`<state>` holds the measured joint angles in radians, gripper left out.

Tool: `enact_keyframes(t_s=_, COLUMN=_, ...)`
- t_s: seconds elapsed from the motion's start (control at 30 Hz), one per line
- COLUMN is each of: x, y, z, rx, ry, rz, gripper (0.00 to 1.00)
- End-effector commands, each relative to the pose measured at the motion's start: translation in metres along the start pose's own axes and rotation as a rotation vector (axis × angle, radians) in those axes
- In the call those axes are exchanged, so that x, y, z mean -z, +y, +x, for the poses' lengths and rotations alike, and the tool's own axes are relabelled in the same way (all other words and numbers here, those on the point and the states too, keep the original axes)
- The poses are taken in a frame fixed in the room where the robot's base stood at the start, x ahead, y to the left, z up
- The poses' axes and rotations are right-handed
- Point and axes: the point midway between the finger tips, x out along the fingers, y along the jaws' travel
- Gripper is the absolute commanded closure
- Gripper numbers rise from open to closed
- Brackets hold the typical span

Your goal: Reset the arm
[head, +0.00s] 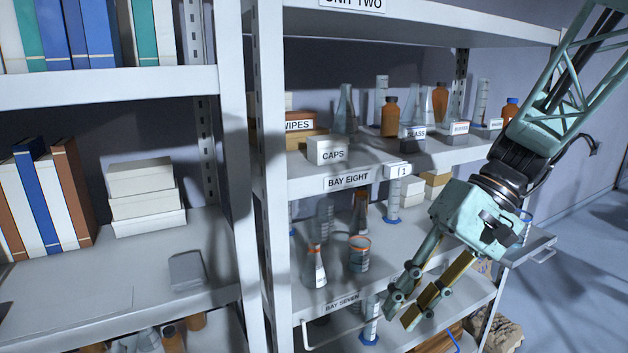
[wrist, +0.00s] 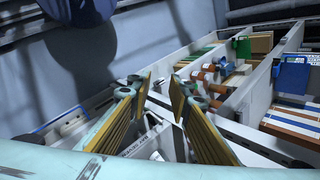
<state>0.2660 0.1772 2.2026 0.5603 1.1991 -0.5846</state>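My gripper (head: 402,312) hangs in front of the right shelving unit, pointing down and to the left. It also shows in the wrist view (wrist: 160,92), where its two padded fingers stand apart with nothing between them. It is open and empty. My arm comes in from the upper right and bends down at the wrist. In the head view the fingers cover part of the bay seven shelf (head: 336,300) and things behind them. I cannot tell how far the fingertips are from the shelf edge.
An orange-rimmed beaker (head: 359,253) and a flask (head: 314,267) stand left of my gripper. A blue-based cylinder (head: 371,322) stands close to the fingers. A drawer or tray (head: 532,246) juts out at right. Open floor (head: 575,290) lies right of the shelves.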

Motion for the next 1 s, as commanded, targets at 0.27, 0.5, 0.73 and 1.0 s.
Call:
enact_keyframes(t_s=0.27, x=-0.032, y=-0.008, z=-0.008, rx=-0.096, ry=0.032, rz=-0.013, gripper=0.81)
enact_keyframes(t_s=0.5, x=-0.059, y=-0.011, z=-0.015, rx=-0.175, ry=0.067, rz=-0.021, gripper=0.81)
enact_keyframes(t_s=0.73, x=-0.083, y=-0.013, z=-0.021, rx=-0.246, ry=0.107, rz=-0.030, gripper=0.81)
enact_keyframes(t_s=1.0, x=-0.110, y=-0.013, z=-0.028, rx=-0.326, ry=0.163, rz=-0.042, gripper=0.81)
